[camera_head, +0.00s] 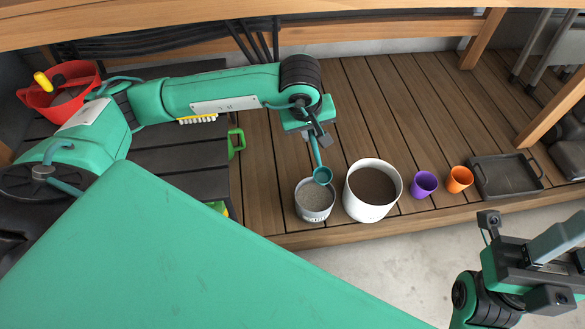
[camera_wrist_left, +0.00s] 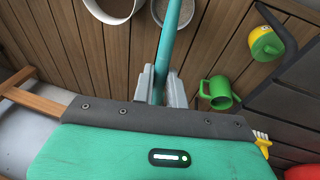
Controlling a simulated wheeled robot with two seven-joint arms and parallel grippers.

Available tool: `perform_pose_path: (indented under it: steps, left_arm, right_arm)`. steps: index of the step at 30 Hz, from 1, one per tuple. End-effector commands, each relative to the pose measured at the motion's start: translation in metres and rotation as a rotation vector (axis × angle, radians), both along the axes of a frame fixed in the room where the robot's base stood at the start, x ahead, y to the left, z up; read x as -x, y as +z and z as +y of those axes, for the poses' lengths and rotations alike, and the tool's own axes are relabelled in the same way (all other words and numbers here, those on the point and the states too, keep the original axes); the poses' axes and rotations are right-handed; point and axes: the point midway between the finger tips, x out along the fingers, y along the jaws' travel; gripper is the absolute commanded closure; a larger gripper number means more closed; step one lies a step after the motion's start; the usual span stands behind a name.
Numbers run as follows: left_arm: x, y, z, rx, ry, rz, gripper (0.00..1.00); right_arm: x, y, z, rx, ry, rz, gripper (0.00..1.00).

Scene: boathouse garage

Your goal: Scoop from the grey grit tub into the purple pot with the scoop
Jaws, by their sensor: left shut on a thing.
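My left gripper (camera_head: 318,136) is shut on the handle of the teal scoop (camera_head: 322,175), which points down. The handle (camera_wrist_left: 172,45) also shows between the fingers in the left wrist view. The scoop's bowl is at the back right rim of the grey grit tub (camera_head: 314,215); I cannot tell whether it touches. I see no grit in the bowl. The tub holds pale grit. The purple pot (camera_head: 423,185) stands upright to the right, past a white pot; its inside looks dark. My right gripper (camera_head: 489,220) is at the lower right, and its jaws are unclear.
The large white pot (camera_head: 356,204) with brown soil stands between the tub and purple pot. An orange pot (camera_head: 459,179) and a black tray (camera_head: 530,188) are farther right.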

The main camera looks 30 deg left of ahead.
Motion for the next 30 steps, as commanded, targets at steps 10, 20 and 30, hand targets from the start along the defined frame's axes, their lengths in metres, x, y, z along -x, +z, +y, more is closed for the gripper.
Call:
perform_pose_path:
  steps: [10, 20, 30]
  left_arm:
    - [-0.009, -0.088, 0.002, -0.143, 0.617, -0.081, 1.00]
    - [-0.002, -0.181, 0.018, -0.367, 1.264, -0.074, 1.00]
    - [0.004, -0.221, 0.032, -0.487, 1.516, -0.033, 1.00]
  right_arm:
    - [0.000, -0.001, 0.000, 0.020, 0.001, -0.006, 0.64]
    - [0.000, 0.000, 0.000, 0.012, 0.000, -0.006, 0.64]
    - [0.000, 0.001, -0.001, 0.002, -0.001, -0.007, 0.64]
